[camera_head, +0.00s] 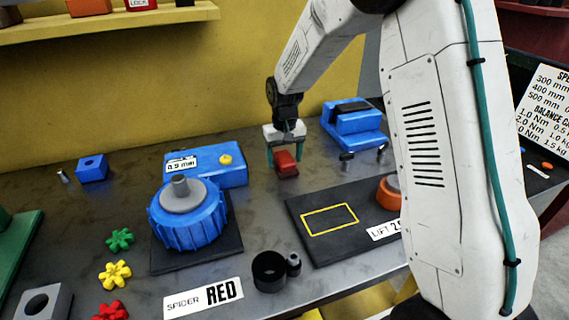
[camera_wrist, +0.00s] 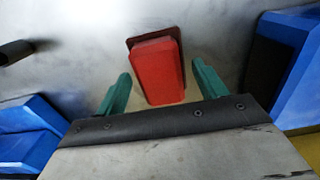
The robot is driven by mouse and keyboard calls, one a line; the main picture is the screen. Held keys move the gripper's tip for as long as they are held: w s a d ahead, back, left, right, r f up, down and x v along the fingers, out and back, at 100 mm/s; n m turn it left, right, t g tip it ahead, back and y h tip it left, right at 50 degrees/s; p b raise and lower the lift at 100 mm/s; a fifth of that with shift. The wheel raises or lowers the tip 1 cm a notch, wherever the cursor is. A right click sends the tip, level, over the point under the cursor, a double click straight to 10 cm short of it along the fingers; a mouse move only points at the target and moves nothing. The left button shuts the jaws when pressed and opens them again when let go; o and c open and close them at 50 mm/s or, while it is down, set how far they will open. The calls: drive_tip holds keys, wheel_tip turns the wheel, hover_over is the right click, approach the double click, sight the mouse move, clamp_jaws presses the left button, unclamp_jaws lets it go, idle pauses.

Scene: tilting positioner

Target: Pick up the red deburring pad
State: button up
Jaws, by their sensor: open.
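The red deburring pad (camera_head: 286,164) is a small red block with a darker base, lying on the grey bench top. In the wrist view the pad (camera_wrist: 156,70) lies ahead of my gripper, between the lines of its two green fingers. My gripper (camera_head: 284,158) is open, with a finger on each side of the pad in the head view. In the wrist view my gripper (camera_wrist: 160,82) has a gap on both sides of the pad, and I see no contact. How far the fingertips reach down beside the pad is hard to tell.
A blue box with a yellow button (camera_head: 226,160) stands left of the pad, and a blue block device (camera_head: 355,124) stands right. A black mat with a yellow outline (camera_head: 330,218) lies in front. A blue ribbed rotary unit (camera_head: 188,220) stands front left.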

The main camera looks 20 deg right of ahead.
sight(284, 157)
drive_tip(key=shift+f, duration=0.2)
drive_tip(key=c, duration=1.1)
drive_tip(key=shift+r, duration=0.2)
drive_tip(key=shift+r, duration=0.25)
wheel_tip(284, 157, up, 3)
drive_tip(key=shift+r, duration=0.1)
drive_tip(key=s+d, duration=0.2)
drive_tip(key=s, duration=0.3)
drive_tip(key=s+d, duration=0.1)
drive_tip(key=s, duration=0.4)
drive_tip(key=s+d+r, duration=0.1)
drive_tip(key=s+d, duration=0.1)
drive_tip(key=s, duration=0.3)
drive_tip(key=shift+d, duration=0.3)
